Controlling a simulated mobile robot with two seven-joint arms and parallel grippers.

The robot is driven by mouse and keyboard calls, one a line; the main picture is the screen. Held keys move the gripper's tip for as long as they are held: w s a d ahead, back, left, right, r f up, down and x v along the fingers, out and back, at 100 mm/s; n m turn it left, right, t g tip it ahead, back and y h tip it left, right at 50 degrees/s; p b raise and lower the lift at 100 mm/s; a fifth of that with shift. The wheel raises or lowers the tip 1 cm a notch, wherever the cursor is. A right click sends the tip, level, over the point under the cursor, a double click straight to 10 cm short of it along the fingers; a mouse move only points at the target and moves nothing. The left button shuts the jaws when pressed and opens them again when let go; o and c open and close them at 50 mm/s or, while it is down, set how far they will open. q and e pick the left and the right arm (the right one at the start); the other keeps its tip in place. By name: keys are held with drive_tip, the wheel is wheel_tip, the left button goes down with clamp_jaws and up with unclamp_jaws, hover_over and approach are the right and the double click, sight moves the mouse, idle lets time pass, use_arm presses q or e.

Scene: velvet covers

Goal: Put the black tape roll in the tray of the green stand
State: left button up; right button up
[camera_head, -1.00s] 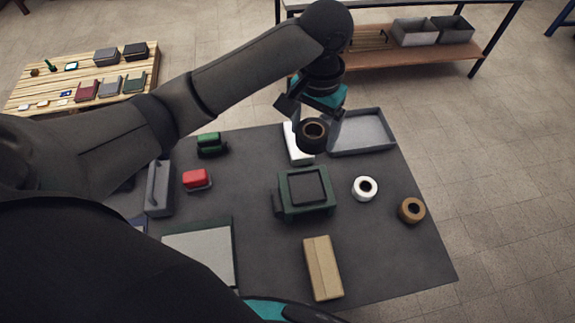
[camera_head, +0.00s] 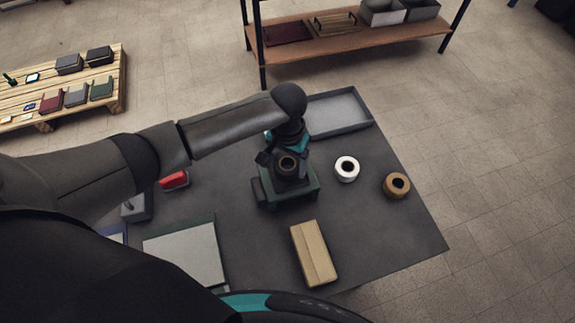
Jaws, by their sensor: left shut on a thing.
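The black tape roll (camera_head: 287,166) is held in my left gripper (camera_head: 284,157), which is shut on it. The roll is over the green stand (camera_head: 296,199) in the middle of the dark table, its round opening facing up. The roll and gripper hide most of the stand's tray, so I cannot tell whether the roll touches it. My right gripper is not in view.
A white tape roll (camera_head: 347,169) and a brown tape roll (camera_head: 397,185) lie right of the stand. A tan box (camera_head: 313,253) lies in front. A grey tray (camera_head: 339,113) is behind. A red object (camera_head: 174,180) sits at left. The table's right front is clear.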

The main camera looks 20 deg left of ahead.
sight(288, 164)
use_arm(q)
drive_tip(key=shift+f, duration=0.65)
drive_tip(key=o, duration=1.1)
drive_tip(key=shift+f, duration=0.1)
wheel_tip(288, 164, up, 11)
drive_tip(key=shift+f+p, duration=0.1)
drive_tip(key=shift+p, duration=0.85)
drive_tip(key=shift+r, duration=0.8)
